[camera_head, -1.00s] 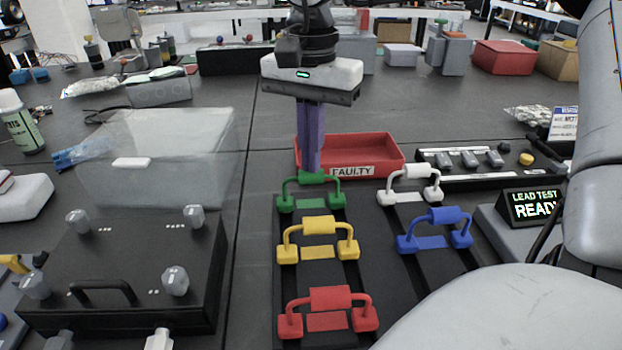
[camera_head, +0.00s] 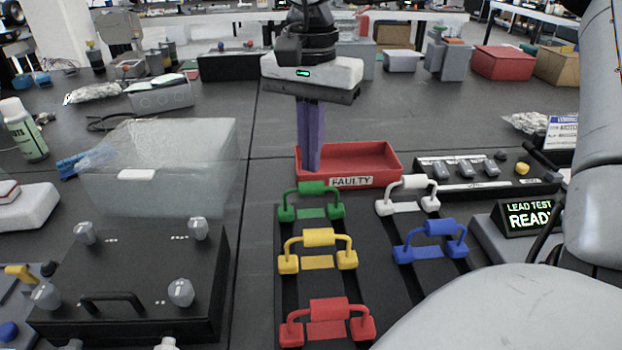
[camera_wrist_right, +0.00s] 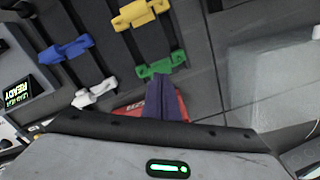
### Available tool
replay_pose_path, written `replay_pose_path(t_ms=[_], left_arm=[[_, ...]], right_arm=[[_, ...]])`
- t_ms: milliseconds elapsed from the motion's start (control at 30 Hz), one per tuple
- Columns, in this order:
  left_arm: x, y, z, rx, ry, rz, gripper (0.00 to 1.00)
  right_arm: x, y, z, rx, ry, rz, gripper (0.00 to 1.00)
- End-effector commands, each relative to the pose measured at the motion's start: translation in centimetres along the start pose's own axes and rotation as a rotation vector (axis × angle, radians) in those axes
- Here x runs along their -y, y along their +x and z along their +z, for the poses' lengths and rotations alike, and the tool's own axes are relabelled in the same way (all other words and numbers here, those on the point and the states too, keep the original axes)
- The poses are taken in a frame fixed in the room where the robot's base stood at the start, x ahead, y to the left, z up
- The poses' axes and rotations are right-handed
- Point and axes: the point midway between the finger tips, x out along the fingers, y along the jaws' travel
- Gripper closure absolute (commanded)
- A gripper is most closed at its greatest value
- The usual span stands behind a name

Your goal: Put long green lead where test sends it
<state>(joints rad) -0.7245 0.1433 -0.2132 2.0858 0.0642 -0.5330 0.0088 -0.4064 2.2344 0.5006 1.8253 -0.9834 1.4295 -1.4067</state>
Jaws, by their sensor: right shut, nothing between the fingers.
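The green lead (camera_head: 311,202) lies in the far left place of the black rack, its raised bridge between two end blocks. It also shows in the right wrist view (camera_wrist_right: 160,66). The lead test display (camera_head: 530,214) at the right reads "LEAD TEST READY". Its lower part is partly hidden by my arm. My left gripper is not in view.
Yellow (camera_head: 318,250) and red (camera_head: 327,322) leads lie nearer in the same column. White (camera_head: 407,195) and blue (camera_head: 430,241) leads lie to the right. A black case (camera_head: 130,275) and a clear cover (camera_head: 175,205) stand left. A switch panel (camera_head: 480,172) stands right of the tray.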

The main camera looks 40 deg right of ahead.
Motion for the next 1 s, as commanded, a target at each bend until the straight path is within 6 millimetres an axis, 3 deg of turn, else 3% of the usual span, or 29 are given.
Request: replay_pose_path(t_ms=[467,1000], left_arm=[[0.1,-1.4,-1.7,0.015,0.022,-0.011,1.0],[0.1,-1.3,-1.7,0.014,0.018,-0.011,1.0]], right_arm=[[0.0,-4.2,0.0,-0.001,0.0,-0.001,1.0],[0.0,-4.2,0.0,-0.001,0.0,-0.001,1.0]])
